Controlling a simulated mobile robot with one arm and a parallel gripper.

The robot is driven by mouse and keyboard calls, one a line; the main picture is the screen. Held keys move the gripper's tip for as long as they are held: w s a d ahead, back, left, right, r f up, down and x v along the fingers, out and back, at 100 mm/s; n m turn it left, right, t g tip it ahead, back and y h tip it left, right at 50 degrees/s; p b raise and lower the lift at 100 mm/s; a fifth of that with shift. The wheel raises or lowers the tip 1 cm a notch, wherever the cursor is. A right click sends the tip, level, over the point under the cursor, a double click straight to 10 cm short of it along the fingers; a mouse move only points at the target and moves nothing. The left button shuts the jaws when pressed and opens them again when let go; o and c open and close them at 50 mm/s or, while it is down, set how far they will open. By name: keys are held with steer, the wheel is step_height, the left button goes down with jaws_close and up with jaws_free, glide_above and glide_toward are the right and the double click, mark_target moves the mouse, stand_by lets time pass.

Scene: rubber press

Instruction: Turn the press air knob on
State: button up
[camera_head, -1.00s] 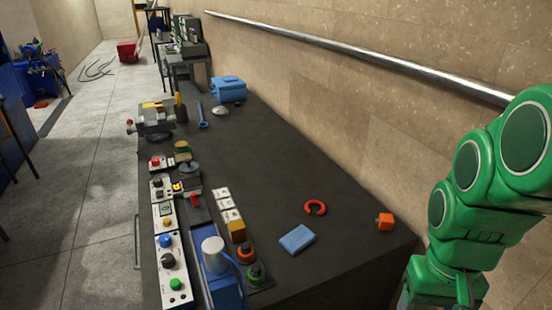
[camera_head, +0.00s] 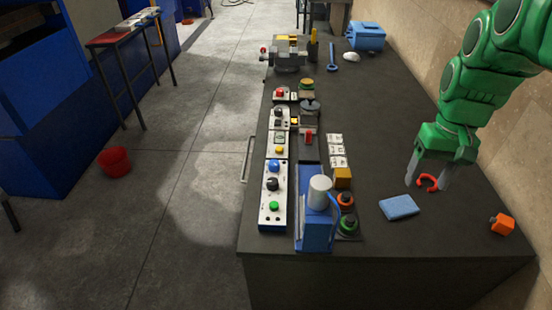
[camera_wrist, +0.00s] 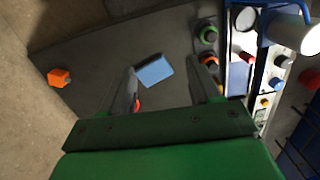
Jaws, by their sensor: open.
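A white control panel (camera_head: 263,213) lies along the left edge of the dark table, with a blue button (camera_head: 273,167), a black knob (camera_head: 272,184) and a green button (camera_head: 273,206). Which knob is the press air knob I cannot tell from labels. The blue press (camera_head: 316,232) with its pale cylinder (camera_head: 319,191) stands just right of this panel. My gripper (camera_head: 427,185) is open over the table's right side, well right of the panel and around the red ring in the picture. In the wrist view the panel (camera_wrist: 262,80) is at the right, outside the open fingers.
A blue sponge (camera_head: 399,207) lies between my gripper and the press. An orange block (camera_head: 502,223) is near the front right. Orange and green knobs (camera_head: 347,211) stand right of the press. The red ring (camera_head: 428,178) is by my fingers. The wall bounds the table's right side.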

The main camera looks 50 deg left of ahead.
steer(key=w+a+f+n, duration=0.2)
steer(key=a, duration=1)
steer(key=n, duration=0.6)
glide_above(274, 162)
steer(key=f, duration=0.7)
steer(key=shift+w+d+f, duration=0.1)
steer(key=shift+w+f, duration=0.2)
steer(key=shift+s+f, duration=0.15)
steer(key=shift+f, duration=1.85)
steer(key=shift+s+f, duration=0.1)
steer(key=shift+f, duration=1.9)
steer(key=c, duration=1)
steer(key=shift+m, duration=0.3)
steer(key=shift+c, duration=0.2)
